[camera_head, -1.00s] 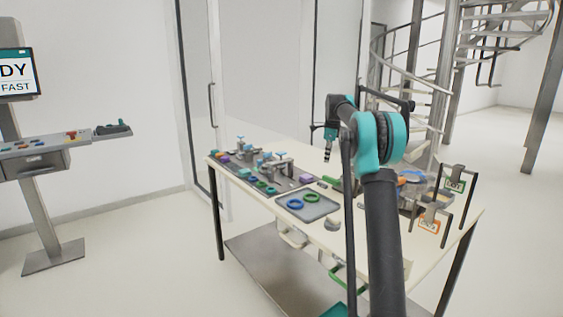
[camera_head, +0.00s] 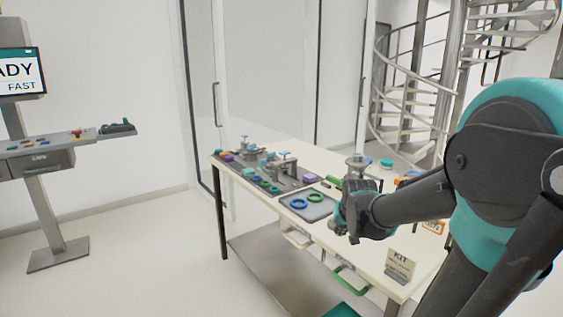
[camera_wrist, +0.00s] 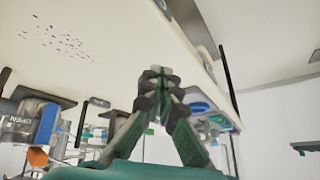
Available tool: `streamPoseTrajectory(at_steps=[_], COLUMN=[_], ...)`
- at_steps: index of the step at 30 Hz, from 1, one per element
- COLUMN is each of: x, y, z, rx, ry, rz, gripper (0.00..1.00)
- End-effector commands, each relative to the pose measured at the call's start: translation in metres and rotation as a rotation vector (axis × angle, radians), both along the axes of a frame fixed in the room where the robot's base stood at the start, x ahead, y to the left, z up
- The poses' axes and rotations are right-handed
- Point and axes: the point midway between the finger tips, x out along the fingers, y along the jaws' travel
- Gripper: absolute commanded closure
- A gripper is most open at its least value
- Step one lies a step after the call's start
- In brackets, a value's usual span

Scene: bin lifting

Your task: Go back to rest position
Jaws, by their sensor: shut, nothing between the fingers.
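My gripper (camera_wrist: 158,85) is in the middle of the wrist view, its two dark fingers meeting at the tips with nothing between them. In the head view my arm reaches in from the right and its wrist end hangs over the right part of the white table (camera_head: 372,262). The fingers cannot be made out clearly there. My arm hides part of the table's right side.
A grey tray (camera_head: 322,211) with a blue ring and a green ring lies left of my wrist. Clamps and coloured parts stand farther left. A KIT sign (camera_head: 401,262) stands at the front right edge. A console (camera_head: 70,146) is at far left; the floor between is clear.

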Motion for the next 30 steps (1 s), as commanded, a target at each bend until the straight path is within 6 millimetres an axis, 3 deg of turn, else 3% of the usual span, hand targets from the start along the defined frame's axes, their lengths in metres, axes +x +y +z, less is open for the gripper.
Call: streamPoseTrajectory(at_steps=[1,5,12,15,19,30], x=[-0.019,-0.061,-0.142,-0.166,-0.179,-0.179], y=[0.001,0.001,0.001,0.001,0.001,0.001], z=[-0.01,-0.032,-0.082,-0.095,-0.101,-0.102], rx=[-0.031,-0.122,-0.1,-0.095,-0.091,-0.09], ry=[-0.012,-0.044,0.132,0.179,0.207,0.208], rz=[0.047,0.174,0.176,0.178,0.179,0.179], gripper=[1.0,1.0,1.0,1.0,1.0,1.0])
